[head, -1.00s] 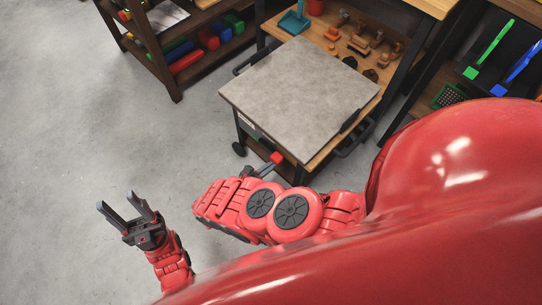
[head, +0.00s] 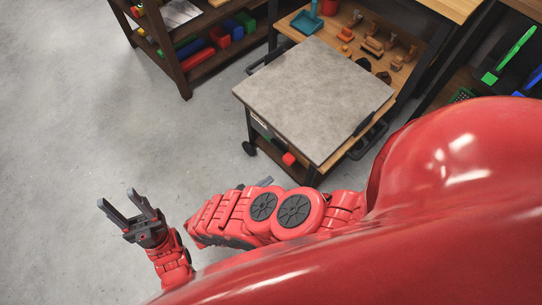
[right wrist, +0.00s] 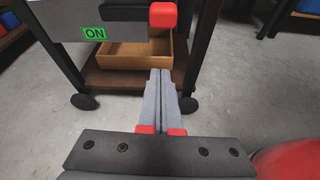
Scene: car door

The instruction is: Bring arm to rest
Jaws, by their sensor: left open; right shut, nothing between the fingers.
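My left gripper (head: 117,197) is at the left of the head view, with its two dark fingers spread and nothing between them, above bare floor. My right arm's red links cross the middle of the head view, and most of its gripper is hidden behind them. In the right wrist view the right gripper (right wrist: 160,72) has its grey fingers together and empty. A red knob (right wrist: 163,15) on the cart is ahead of and above the fingertips, apart from them. The knob also shows in the head view (head: 289,159). A green label reading "ON" (right wrist: 95,33) is left of it.
The wheeled cart with a grey top (head: 310,95) stands beyond my right arm. A wooden box (right wrist: 130,55) is on its lower shelf. A shelf with coloured bins (head: 195,50) and a bench with tools (head: 360,35) are behind. Floor at left is clear.

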